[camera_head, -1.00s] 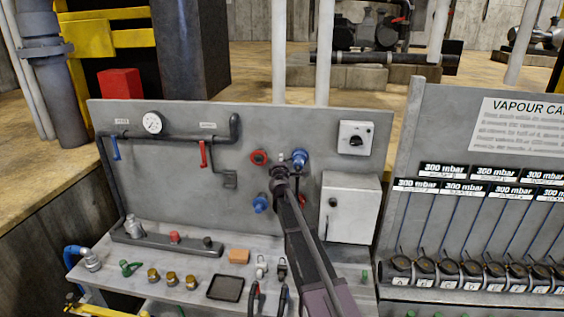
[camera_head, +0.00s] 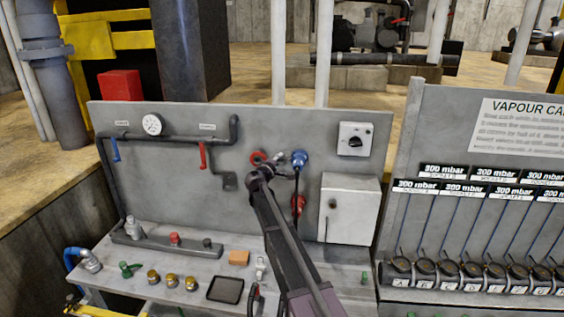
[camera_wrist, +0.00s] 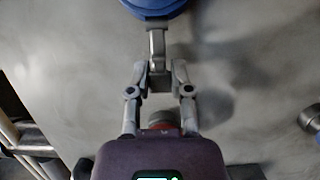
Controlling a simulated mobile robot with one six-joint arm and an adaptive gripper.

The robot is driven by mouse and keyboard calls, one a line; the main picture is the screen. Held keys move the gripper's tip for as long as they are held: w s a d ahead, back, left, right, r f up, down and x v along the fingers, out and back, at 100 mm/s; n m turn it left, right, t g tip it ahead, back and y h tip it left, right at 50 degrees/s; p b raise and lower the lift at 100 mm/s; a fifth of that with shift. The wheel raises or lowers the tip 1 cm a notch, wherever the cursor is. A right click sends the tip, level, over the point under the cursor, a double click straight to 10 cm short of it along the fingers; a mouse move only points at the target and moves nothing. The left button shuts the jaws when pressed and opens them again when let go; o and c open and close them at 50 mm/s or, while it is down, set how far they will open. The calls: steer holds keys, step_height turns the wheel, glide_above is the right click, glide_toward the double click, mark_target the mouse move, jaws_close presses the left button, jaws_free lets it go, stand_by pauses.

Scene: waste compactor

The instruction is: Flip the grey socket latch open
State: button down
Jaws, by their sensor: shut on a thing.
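A blue socket (camera_head: 300,159) is on the grey panel, in the upper middle of the head view; its blue edge also shows at the top of the wrist view (camera_wrist: 153,5). A grey latch (camera_wrist: 157,45) sticks out from it toward my gripper. My gripper (camera_wrist: 160,80) has its two fingers closed on either side of the latch's free end. In the head view my gripper (camera_head: 280,171) is just left of the blue socket, in front of the panel, and largely hides the latch.
A red socket (camera_head: 258,157) lies close behind my gripper. A red fitting (camera_head: 298,202) sits below the blue socket. A grey box (camera_head: 349,208) and a rotary switch (camera_head: 355,139) are to the right. The bench below holds several small fittings and a black tray (camera_head: 225,289).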

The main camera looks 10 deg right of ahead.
steer(key=shift+w+a+m+g+h, duration=0.1)
steer(key=shift+w+m+g+h, duration=0.2)
steer(key=shift+m+g+h, duration=0.15)
steer(key=c, duration=0.5)
jaws_free()
steer(key=shift+s+a, duration=0.1)
steer(key=shift+s, duration=0.05)
steer(key=v, duration=1.1)
steer(key=shift+s+a, duration=0.2)
steer(key=shift+a, duration=0.05)
